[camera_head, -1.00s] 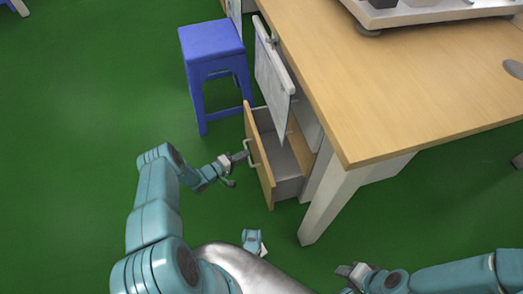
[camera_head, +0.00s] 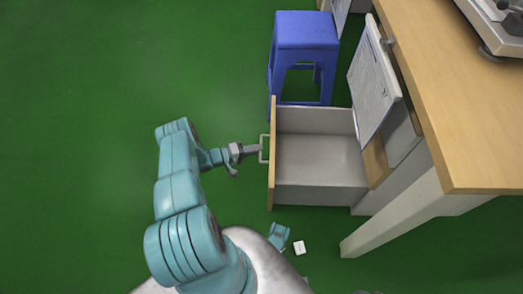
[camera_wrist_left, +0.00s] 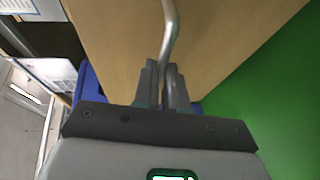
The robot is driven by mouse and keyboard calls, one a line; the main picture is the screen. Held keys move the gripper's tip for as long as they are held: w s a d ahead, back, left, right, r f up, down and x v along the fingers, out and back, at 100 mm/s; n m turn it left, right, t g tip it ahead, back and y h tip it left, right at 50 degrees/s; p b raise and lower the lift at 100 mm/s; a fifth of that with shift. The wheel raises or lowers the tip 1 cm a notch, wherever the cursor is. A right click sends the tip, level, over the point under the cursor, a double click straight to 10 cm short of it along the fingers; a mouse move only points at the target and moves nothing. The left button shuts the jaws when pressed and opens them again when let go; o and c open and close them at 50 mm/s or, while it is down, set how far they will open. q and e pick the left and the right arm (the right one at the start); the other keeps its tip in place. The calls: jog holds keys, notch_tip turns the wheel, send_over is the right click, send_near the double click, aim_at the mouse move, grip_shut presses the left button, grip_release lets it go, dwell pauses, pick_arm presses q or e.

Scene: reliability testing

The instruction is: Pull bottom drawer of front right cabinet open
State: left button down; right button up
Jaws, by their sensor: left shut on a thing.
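The bottom drawer (camera_head: 318,184) of the cabinet under the table stands pulled out toward the left, and its empty grey inside shows. Its wooden front panel (camera_head: 272,165) faces my left arm and carries a metal bar handle (camera_head: 263,148). My left gripper (camera_head: 252,150) is at this handle. In the left wrist view, the two fingers (camera_wrist_left: 163,88) are shut around the handle (camera_wrist_left: 171,30), in front of the wooden panel (camera_wrist_left: 215,40).
A blue stool (camera_head: 306,35) stands just behind the drawer. A clipboard with papers (camera_head: 372,88) hangs at the table side, above the drawer's right part. The wooden table (camera_head: 450,110) and its leg (camera_head: 390,225) are on the right. Green floor is free on the left.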

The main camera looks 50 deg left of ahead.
pick_arm(q)
jog(key=shift+s+a, duration=0.45)
jog(key=shift+a, duration=0.15)
jog(key=c, duration=1.2)
grip_release()
jog(key=shift+d, duration=0.1)
jog(key=shift+p+v, duration=1.35)
jog(key=shift+v, duration=6.8)
jog(key=shift+r, duration=0.15)
